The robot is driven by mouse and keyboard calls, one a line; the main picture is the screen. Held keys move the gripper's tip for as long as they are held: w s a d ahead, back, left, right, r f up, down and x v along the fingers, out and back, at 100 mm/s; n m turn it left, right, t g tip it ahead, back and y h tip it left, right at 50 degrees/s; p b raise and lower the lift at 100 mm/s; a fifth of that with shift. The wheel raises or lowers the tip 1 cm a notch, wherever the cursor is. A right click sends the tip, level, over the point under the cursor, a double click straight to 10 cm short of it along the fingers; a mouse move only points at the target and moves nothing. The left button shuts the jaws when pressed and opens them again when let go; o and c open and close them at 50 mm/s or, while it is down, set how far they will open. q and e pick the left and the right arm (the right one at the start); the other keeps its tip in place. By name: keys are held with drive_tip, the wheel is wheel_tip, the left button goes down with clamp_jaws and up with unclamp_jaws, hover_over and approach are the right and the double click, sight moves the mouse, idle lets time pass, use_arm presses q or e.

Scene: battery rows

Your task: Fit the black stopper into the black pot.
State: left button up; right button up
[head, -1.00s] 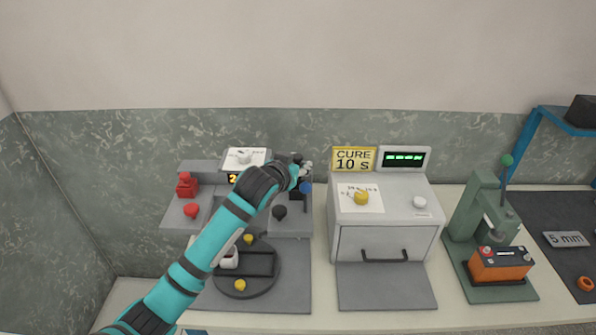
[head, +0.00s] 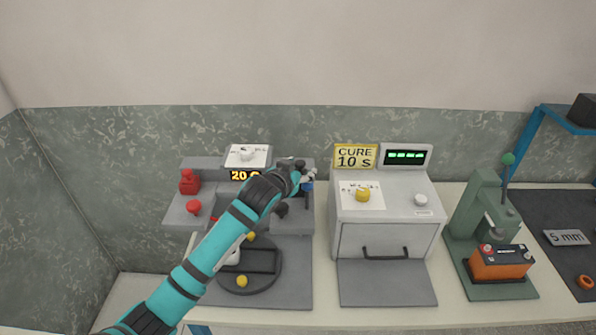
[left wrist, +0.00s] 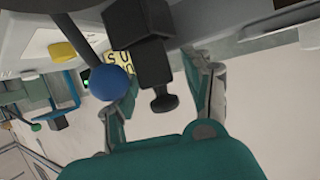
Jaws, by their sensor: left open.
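The black pot (left wrist: 138,25) appears in the left wrist view as a dark block with a narrower part. The black stopper (left wrist: 165,102) shows as a small round knob on a short neck at its end. The two look in line; how deep the stopper sits I cannot tell. My left gripper (head: 308,177) is at the right end of the grey station in the head view, hiding most of the pot. In the left wrist view its fingers (left wrist: 164,92) are open, one on each side of the stopper, with visible gaps. My right gripper is out of view.
A blue ball (left wrist: 113,83) on a dark rod is close beside the left fingers. A red pot-like piece (head: 189,183) and a red knob (head: 193,207) stand at the station's left. The curing box (head: 388,215) stands to the right, then a green press (head: 478,205).

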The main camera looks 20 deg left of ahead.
use_arm(q)
drive_tip(key=b+v, duration=0.2)
drive_tip(key=v, duration=1)
drive_tip(key=shift+d+r, duration=0.1)
